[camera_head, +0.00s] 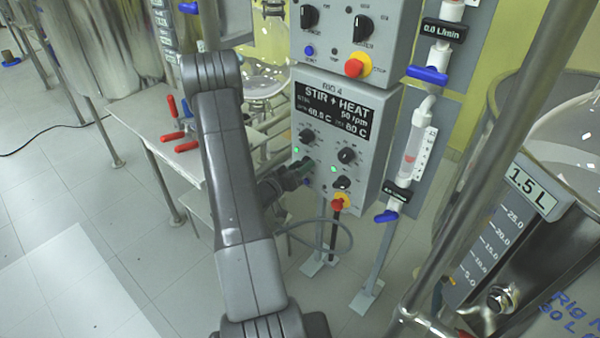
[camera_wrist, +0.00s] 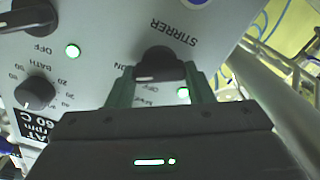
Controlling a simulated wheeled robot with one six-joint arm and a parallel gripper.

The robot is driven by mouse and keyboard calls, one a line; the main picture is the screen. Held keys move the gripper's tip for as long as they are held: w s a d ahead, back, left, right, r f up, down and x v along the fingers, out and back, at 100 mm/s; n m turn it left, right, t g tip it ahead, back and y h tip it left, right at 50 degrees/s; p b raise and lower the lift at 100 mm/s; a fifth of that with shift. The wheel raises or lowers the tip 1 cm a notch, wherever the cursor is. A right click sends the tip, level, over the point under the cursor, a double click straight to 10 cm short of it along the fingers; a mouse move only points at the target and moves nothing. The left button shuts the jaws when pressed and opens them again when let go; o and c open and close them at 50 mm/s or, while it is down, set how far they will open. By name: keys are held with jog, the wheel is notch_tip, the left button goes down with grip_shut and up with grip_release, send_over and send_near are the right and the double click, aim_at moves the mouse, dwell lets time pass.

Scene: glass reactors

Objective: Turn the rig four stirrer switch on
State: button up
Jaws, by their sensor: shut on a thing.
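In the wrist view, the stirrer switch (camera_wrist: 158,62) is a black knob under the word STIRRER, seen upside down. My gripper (camera_wrist: 160,84) is shut on this knob, with a green finger on each side. ON and OFF labels are partly visible beside it. A green lamp (camera_wrist: 183,92) next to the knob is lit. In the head view my gripper hides the switch.
Dials (camera_head: 347,155) are above.

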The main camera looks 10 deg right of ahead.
jog(key=o, duration=1)
jog(key=shift+a, duration=0.1)
jog(key=v, duration=1.3)
jog(key=shift+s+a+b, duration=0.2)
jog(key=shift+s+b, duration=0.05)
jog(key=shift+b, duration=0.1)
jog(key=shift+d, duration=0.1)
jog(key=p+x, duration=0.1)
jog(key=x, duration=1.2)
jog(key=shift+w+d, duration=0.2)
jog(key=shift+w, duration=0.1)
